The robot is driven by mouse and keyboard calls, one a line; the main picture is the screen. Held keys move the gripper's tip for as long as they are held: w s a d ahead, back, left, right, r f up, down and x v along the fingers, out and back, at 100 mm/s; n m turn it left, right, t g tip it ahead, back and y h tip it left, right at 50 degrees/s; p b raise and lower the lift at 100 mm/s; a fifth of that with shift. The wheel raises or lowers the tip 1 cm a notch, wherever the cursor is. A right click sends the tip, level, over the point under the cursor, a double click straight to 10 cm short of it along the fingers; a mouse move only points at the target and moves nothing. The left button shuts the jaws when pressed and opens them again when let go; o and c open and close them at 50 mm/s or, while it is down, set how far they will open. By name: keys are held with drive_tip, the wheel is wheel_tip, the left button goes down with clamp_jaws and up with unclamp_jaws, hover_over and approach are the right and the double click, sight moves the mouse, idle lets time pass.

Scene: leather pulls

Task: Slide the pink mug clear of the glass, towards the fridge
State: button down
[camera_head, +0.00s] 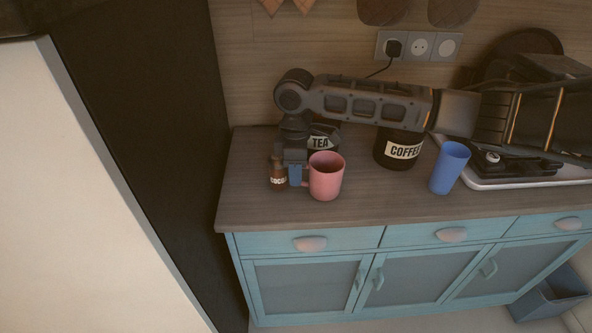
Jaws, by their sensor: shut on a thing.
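The pink mug (327,177) stands upright near the left end of the wooden counter, its handle on its left side. My gripper (296,176) reaches down at the mug's left, shut on the handle, which its fingers partly hide. The blue glass (449,168) stands upright well to the right of the mug, with a wide gap of counter between them. The fridge (85,200) is the large pale front at the far left, beyond a dark side panel.
A small brown cocoa jar (278,180) stands close at the left of my gripper. The tea tin (322,140) and coffee tin (398,150) are behind the mug. The counter front (385,197) is bare.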

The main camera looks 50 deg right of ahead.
drive_tip(key=c, duration=1)
unclamp_jaws()
drive_tip(key=shift+r, duration=0.1)
drive_tip(key=shift+r+b, duration=0.6)
drive_tip(key=shift+r, duration=3.25)
